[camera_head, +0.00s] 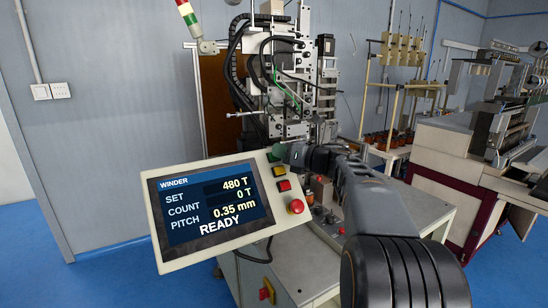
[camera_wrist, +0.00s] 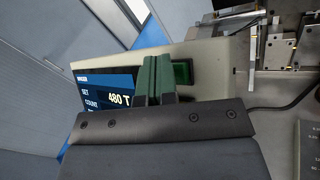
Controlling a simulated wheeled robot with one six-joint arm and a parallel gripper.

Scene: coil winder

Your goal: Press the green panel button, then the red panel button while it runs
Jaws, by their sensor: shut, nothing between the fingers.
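The tilted control panel (camera_head: 162,254) carries a lit screen reading "READY", set 480 T, count 0 T, pitch 0.35 mm. My gripper (camera_head: 280,152) is at the panel's upper right edge, close to the green button. In the wrist view, my shut, empty fingers (camera_wrist: 159,58) lie beside the green button (camera_wrist: 183,73), between it and the screen. I cannot tell whether they touch the panel. The red button does not show in the wrist view.
A round red knob (camera_head: 295,206) sits below the square red button. The winder head (camera_head: 284,75) with cables rises behind my gripper. A signal lamp (camera_head: 186,14) hangs at upper left. Another machine (camera_head: 470,150) stands at right. Blue floor is free at left.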

